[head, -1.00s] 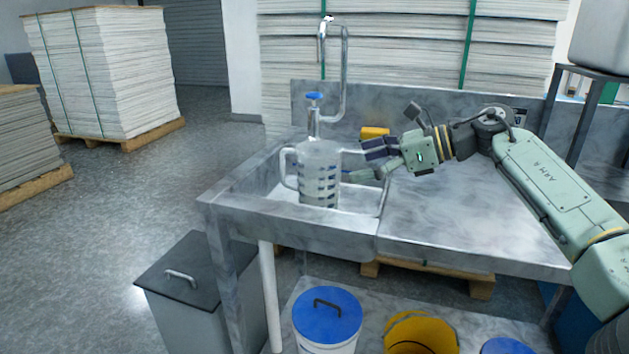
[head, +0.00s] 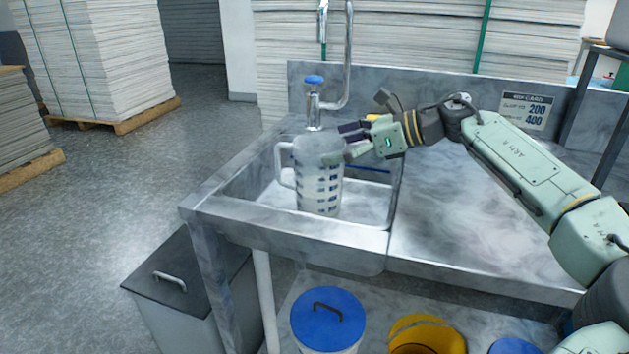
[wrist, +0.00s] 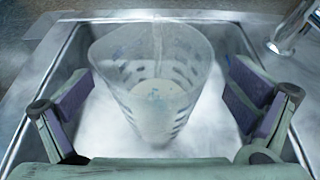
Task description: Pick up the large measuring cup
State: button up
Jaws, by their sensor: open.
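The large measuring cup (head: 318,183) is a clear jug with dark blue marks and a handle on its left side. It stands upright in the sink. In the wrist view the measuring cup (wrist: 155,88) is between the two fingers, with some whitish liquid inside and a thin stream above it. My gripper (head: 345,143) is open at the cup's upper right side in the head view. In the wrist view my gripper (wrist: 160,103) has gaps between its purple finger pads and the cup on both sides. The cup's far right side is partly hidden by a finger in the head view.
The tap (head: 314,95) with a blue knob stands behind the cup. The steel sink (head: 270,215) has raised walls around it. The counter (head: 470,225) to the right is mostly clear. A sign (head: 527,108) stands at the back. Bins sit below.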

aim_at(314, 149)
jog(key=x, duration=0.4)
jog(key=shift+s+a+r+p, duration=0.15)
jog(key=shift+s+r+p, duration=0.1)
jog(key=shift+p, duration=0.1)
jog(key=shift+w+a+f, duration=0.25)
jog(key=shift+a, duration=0.15)
jog(key=shift+c, duration=0.5)
jog(key=c, duration=1.6)
jog(key=shift+r, duration=0.1)
jog(key=shift+c, duration=0.6)
jog(key=shift+r, duration=0.1)
